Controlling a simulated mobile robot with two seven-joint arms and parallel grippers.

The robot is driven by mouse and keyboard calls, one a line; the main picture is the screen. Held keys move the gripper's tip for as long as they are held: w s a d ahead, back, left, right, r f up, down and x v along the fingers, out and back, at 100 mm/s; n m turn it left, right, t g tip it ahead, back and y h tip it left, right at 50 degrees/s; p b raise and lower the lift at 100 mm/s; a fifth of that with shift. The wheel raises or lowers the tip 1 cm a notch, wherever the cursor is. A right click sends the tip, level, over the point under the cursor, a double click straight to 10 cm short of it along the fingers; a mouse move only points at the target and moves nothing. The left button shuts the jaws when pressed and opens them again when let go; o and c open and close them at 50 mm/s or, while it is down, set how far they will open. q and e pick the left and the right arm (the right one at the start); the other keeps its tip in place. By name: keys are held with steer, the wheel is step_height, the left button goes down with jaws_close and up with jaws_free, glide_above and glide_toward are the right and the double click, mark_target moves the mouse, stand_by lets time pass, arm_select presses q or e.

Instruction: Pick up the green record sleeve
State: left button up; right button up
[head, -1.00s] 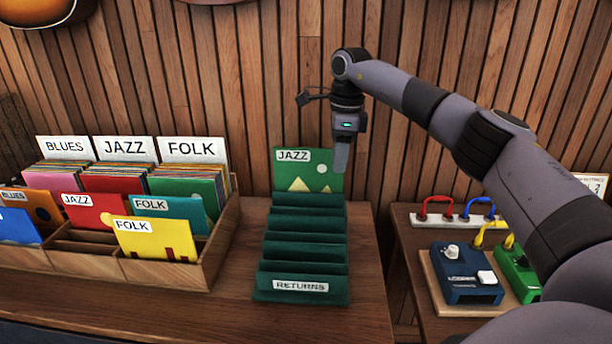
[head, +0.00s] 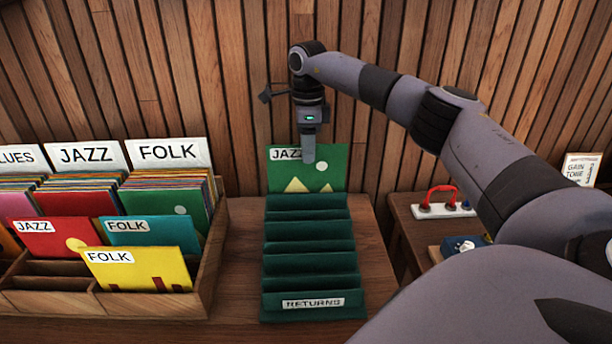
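The green record sleeve (head: 335,174), labelled JAZZ, stands upright in the rearmost slot of the dark green RETURNS rack (head: 312,262). It shows a white dot and yellow triangle shapes. My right gripper (head: 309,158) points down at the top edge of the sleeve and covers the end of its label. The fingers look like one narrow grey shape, so I cannot tell whether they are open or shut, or touching the sleeve. My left gripper is not in view.
A wooden record bin (head: 208,262) with BLUES, JAZZ and FOLK dividers stands on the table left of the rack. A yellow FOLK sleeve (head: 140,272) is at its front. A side table at right holds pedals and a red cable (head: 440,194). A wooden slat wall rises close behind.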

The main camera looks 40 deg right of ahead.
mark_target(307, 178)
steer(key=shift+f, duration=1.3)
jaws_close()
steer(key=shift+r, duration=0.1)
